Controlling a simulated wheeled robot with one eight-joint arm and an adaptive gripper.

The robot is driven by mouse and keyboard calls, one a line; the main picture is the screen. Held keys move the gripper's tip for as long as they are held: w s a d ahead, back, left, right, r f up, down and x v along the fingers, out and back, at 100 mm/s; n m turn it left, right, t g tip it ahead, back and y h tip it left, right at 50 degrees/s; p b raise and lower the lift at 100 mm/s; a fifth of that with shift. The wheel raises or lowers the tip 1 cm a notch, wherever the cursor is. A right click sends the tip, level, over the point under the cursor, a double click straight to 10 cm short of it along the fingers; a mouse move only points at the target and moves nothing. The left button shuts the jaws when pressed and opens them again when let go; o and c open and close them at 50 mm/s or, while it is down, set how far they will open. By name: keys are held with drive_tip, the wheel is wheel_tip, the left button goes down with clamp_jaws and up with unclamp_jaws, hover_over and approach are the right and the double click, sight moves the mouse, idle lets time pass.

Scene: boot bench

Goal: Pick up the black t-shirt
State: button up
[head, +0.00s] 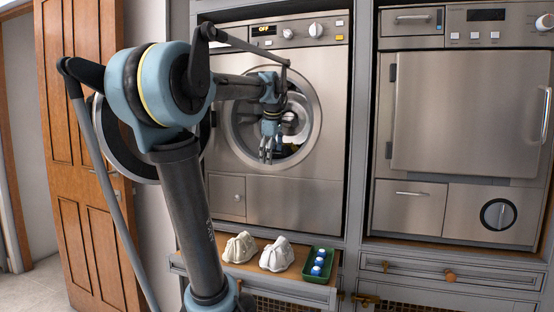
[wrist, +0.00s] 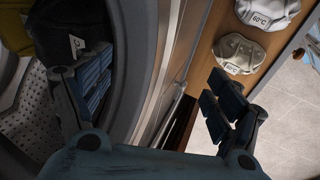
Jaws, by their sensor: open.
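A black garment with a small white mark, which looks like the black t-shirt (wrist: 72,18), lies in the mouth of the washing machine drum (wrist: 30,115) at the upper left of the wrist view. My gripper (wrist: 155,82) is open and empty. In that view its left finger overlaps the garment's lower edge; I cannot tell whether they touch. Its right finger is out over the wooden shelf side. In the head view my gripper (head: 266,157) points down in front of the round opening of the washing machine (head: 230,160). The clothes behind it are mostly hidden there.
A yellow cloth (wrist: 10,35) lies beside the black garment. Two pale bundles (head: 240,247) (head: 276,255) and a green tray (head: 318,275) with blue-and-white items sit on the wooden shelf below the machine. A second appliance (head: 465,110) stands right; a wooden door (head: 85,150) is left.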

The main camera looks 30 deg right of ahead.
drive_tip(key=d, duration=0.1)
drive_tip(key=d+r, duration=0.1)
drive_tip(key=d, duration=0.1)
drive_tip(key=shift+s+d+r, duration=0.1)
drive_tip(key=shift+s+r, duration=0.05)
drive_tip(key=shift+r, duration=0.1)
drive_tip(key=shift+d+r, duration=0.15)
drive_tip(key=shift+d, duration=0.15)
approach(278, 153)
drive_tip(key=shift+s+a+f, duration=0.15)
drive_tip(key=shift+s+f, duration=0.05)
drive_tip(key=shift+f, duration=0.6)
drive_tip(key=shift+s+a+f, duration=0.15)
drive_tip(key=shift+s+f, duration=0.05)
drive_tip(key=shift+f, duration=0.55)
drive_tip(key=shift+s+a+f, duration=0.1)
drive_tip(key=shift+s+f, duration=0.05)
drive_tip(key=shift+f, duration=0.65)
drive_tip(key=w+f, duration=0.1)
drive_tip(key=w+d+f, duration=0.1)
drive_tip(key=shift+w+d, duration=0.25)
drive_tip(key=shift+w, duration=0.15)
drive_tip(key=shift+w+d+f, duration=0.1)
drive_tip(key=shift+w+f, duration=0.05)
drive_tip(key=shift+f, duration=0.25)
drive_tip(key=c, duration=0.9)
